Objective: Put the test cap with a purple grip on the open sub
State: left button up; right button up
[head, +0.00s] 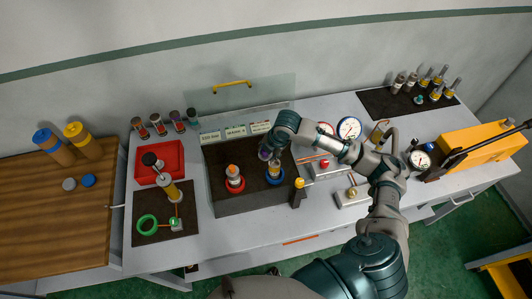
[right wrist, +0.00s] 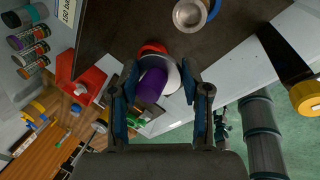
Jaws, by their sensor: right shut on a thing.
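The test cap with a purple grip (right wrist: 152,84) is between the fingers of my right gripper (right wrist: 160,88) in the right wrist view. The gripper is shut on it. A sub in a red ring (head: 234,180) with an orange top stands to the left. My left gripper is not in view.
Several coloured-end cylinders (head: 159,126) stand at the back left, near a red tray (head: 172,172). A dark mat (head: 145,207) holds a green ring. Gauges (head: 349,129) and a yellow-knobbed post (head: 299,187) are to the right.

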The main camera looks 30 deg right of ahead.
jog(key=n, duration=0.2)
jog(key=d+n+y, duration=0.1)
jog(key=shift+w+n+g, duration=0.2)
jog(key=shift+n+g, duration=0.1)
jog(key=shift+n, duration=0.1)
jog(key=d+f+n, duration=0.1)
jog(key=d+f+n+g, duration=0.1)
jog(key=f+n, duration=0.1)
jog(key=d+f+n+y+b, duration=0.1)
jog(key=d+n, duration=0.1)
jog(key=shift+w+f, duration=0.2)
jog(key=shift+w, duration=0.15)
jog(key=shift+a+f, duration=0.15)
jog(key=shift+f, duration=0.5)
jog(key=shift+a+f+b, duration=0.15)
jog(key=shift+a+b, duration=0.15)
jog(key=shift+a, duration=0.15)
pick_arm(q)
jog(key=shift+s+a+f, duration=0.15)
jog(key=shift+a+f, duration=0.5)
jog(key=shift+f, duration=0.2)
